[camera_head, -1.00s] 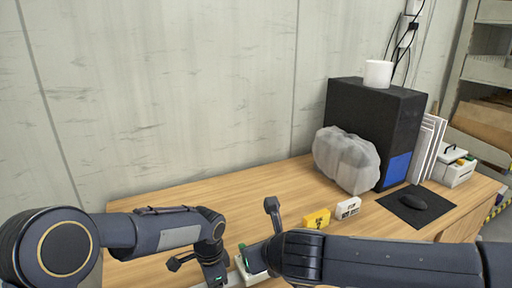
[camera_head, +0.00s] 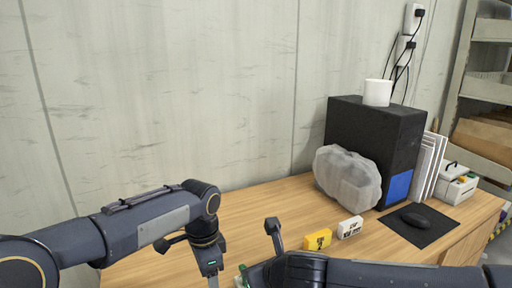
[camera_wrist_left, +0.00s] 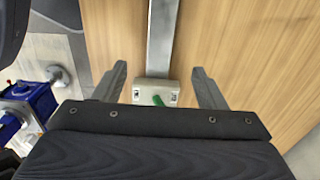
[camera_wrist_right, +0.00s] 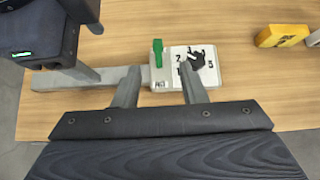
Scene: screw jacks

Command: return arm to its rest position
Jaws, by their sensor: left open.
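My left arm (camera_head: 140,225) comes in from the left in the head view, with its wrist bent down over the table. My left gripper (camera_wrist_left: 161,80) is open and empty in the left wrist view. A small pale box with a green switch (camera_wrist_left: 157,93) lies beyond and between its fingertips, apart from them. My right gripper (camera_wrist_right: 160,82) is open, its fingertips near the same white dial box with the green lever (camera_wrist_right: 185,68). The fingers overlap the box in the picture; I cannot tell whether they touch it. In the head view the box is mostly hidden by my right arm.
A yellow block (camera_head: 318,239) and a white block (camera_head: 350,227) lie right of the grippers. Behind stand a wrapped grey lump (camera_head: 347,180) and a black computer case (camera_head: 375,140). A blue machine (camera_wrist_left: 30,105) stands below left of my left gripper. The table's back left is clear.

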